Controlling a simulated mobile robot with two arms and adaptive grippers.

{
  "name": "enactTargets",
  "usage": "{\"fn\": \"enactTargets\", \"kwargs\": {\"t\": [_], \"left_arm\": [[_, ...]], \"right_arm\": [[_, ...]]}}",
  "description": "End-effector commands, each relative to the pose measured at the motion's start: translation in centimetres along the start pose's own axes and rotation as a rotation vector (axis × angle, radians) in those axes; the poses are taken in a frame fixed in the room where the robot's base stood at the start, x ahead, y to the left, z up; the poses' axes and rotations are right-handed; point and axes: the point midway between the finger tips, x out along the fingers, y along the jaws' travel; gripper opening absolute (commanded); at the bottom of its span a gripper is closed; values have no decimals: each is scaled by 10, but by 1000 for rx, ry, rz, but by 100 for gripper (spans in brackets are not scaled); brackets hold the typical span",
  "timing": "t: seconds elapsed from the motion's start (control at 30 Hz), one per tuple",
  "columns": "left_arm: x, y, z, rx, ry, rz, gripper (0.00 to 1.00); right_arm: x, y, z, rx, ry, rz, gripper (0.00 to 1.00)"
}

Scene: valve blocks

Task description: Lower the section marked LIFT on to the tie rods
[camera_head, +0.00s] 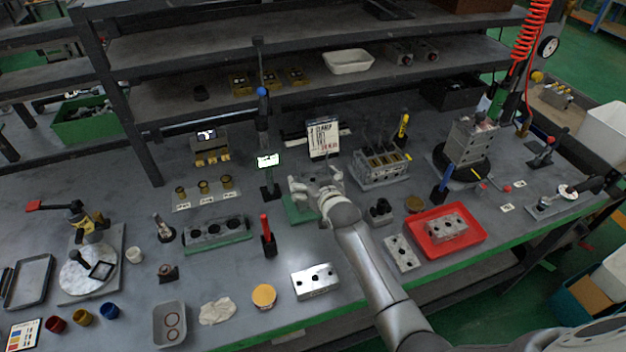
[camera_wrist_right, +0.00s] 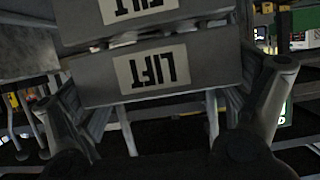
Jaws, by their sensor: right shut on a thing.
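The section marked LIFT (camera_wrist_right: 205,85) is a dark grey block with a pale label, upside down in the right wrist view. My right gripper (camera_wrist_right: 162,92) has one finger at each side of it and is shut on it. Two pale rods (camera_wrist_right: 125,130) show below the block; whether they pass through it is hidden. A second grey block (camera_wrist_right: 210,16) with a partly cut-off label lies just above it in that view. In the head view my right gripper (camera_head: 317,184) is over a green base (camera_head: 298,211), and the section is hard to make out. My left gripper is not in view.
A grey block with upright rods (camera_head: 380,168) stands right of the gripper, behind it. A sign (camera_head: 323,137) and a small lit display (camera_head: 268,161) stand nearby. A red tray (camera_head: 472,226), a loose block (camera_head: 315,282) and a red-handled tool (camera_head: 266,230) are closer to the front.

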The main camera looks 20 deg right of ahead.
Motion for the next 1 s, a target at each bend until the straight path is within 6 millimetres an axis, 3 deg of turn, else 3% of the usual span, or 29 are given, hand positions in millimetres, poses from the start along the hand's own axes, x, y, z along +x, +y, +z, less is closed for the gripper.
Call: {"fn": "enactTargets", "kwargs": {"t": [0.27,0.3,0.33,0.77,1.0], "left_arm": [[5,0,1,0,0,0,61],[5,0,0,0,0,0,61],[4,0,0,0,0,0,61],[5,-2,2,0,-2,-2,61],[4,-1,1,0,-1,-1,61]], "right_arm": [[3,0,4,0,5,0,55],[2,0,3,0,5,0,98],[2,0,3,0,5,0,100],[-1,0,7,0,-3,0,100],[-27,0,7,0,0,0,100]]}}
